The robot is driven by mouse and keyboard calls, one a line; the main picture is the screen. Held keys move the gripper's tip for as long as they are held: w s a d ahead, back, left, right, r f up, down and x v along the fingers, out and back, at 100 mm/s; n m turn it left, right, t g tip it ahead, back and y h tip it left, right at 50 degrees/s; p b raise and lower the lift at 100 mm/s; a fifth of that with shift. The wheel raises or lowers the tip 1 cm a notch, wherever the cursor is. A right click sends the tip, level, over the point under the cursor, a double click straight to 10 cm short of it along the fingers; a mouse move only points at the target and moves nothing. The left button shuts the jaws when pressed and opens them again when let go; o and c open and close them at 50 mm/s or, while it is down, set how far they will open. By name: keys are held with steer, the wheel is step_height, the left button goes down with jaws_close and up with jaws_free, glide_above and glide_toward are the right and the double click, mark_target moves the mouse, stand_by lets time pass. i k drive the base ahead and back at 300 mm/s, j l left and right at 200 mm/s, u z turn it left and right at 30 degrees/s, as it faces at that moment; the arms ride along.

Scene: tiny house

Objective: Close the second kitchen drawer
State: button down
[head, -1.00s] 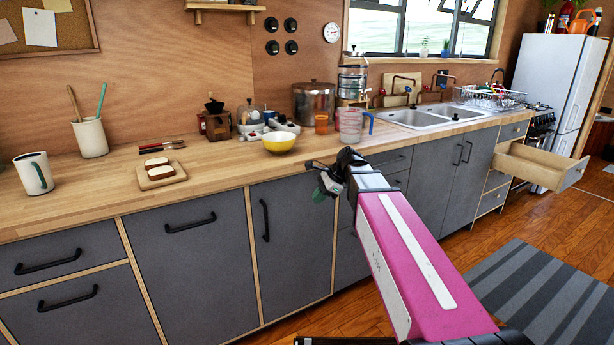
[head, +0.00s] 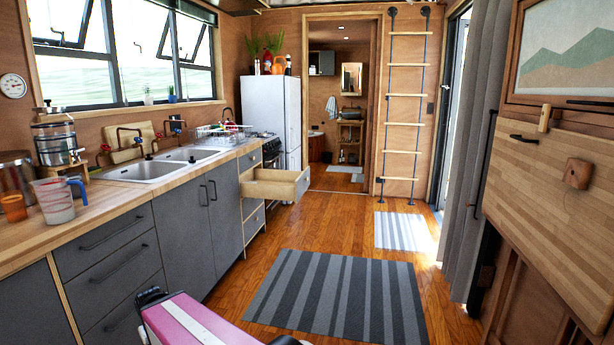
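A wooden kitchen drawer (head: 280,184) stands pulled out from the narrow drawer stack at the far end of the counter, beside the stove. It is the second from the top in that stack. A shut drawer front (head: 250,160) is above it, and more shut fronts (head: 254,223) are below it. My gripper (head: 150,296) is low in the head view, over the floor side of the near cabinets and well short of the open drawer. Its fingers are small and mostly hidden behind my pink arm, so I cannot tell whether they are open.
A striped rug (head: 340,295) lies on the wooden floor, which is clear up to the open drawer. Grey cabinets (head: 205,240) and a sink (head: 160,168) line the left. A white fridge (head: 272,110) stands beyond the drawer. A wooden fold-down panel (head: 560,200) is at right.

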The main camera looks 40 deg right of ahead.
mark_target(275, 181)
steer(key=i+l, duration=0.15)
steer(key=l, duration=0.25)
steer(key=i+l, duration=0.1)
steer(key=l, duration=0.3)
steer(key=i+l, duration=0.15)
steer(key=l, duration=0.25)
steer(key=i+l+z, duration=0.1)
steer(key=l, duration=0.3)
steer(key=i+l, duration=0.2)
steer(key=l, duration=0.2)
steer(key=i+l, duration=0.15)
steer(key=l, duration=0.25)
